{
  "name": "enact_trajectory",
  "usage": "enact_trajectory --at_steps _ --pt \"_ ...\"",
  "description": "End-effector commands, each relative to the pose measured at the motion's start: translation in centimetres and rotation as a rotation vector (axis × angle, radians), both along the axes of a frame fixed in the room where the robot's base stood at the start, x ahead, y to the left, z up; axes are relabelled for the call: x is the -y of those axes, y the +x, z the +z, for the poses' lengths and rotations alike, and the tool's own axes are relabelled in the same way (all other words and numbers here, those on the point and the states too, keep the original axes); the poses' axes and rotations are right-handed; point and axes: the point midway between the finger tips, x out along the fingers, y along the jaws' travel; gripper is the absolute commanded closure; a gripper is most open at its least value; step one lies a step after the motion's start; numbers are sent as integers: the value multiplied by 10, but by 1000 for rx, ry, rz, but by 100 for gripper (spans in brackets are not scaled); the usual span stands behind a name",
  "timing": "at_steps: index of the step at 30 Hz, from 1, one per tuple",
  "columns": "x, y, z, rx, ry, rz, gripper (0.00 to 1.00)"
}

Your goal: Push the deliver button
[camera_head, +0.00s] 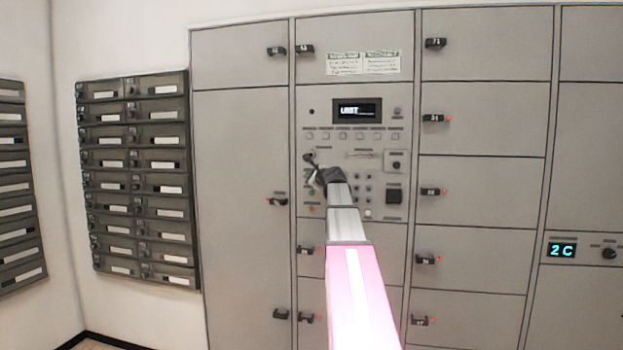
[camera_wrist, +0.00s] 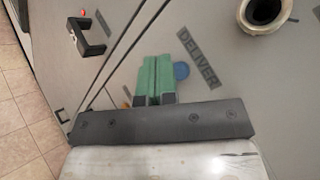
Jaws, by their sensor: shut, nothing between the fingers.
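The deliver button is a small round blue disc (camera_wrist: 181,71) on the grey panel in the wrist view, beside a dark label reading DELIVER (camera_wrist: 197,57). My gripper (camera_wrist: 157,60) is shut and empty, its two green fingers side by side. In the wrist view the fingertips lie just left of the blue button and partly overlap its left edge; I cannot tell if they touch the panel. In the head view my gripper (camera_head: 316,176) is at the left part of the control panel (camera_head: 352,140), and I cannot make out the blue button there.
A round metal-rimmed opening (camera_wrist: 264,12) is at the upper right of the wrist view. A black locker handle (camera_wrist: 87,34) is at the upper left. A lit display (camera_head: 357,111) tops the control panel, with locker doors around it. Small mailboxes (camera_head: 138,180) hang to the left.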

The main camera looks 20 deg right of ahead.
Motion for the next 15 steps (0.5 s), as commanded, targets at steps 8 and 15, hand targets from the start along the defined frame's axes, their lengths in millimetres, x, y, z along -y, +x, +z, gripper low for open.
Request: enact_trajectory --at_steps 8,15 --pt "-1 -1 0 0 0 0 100" --pt "-10 -16 0 0 0 0 100"
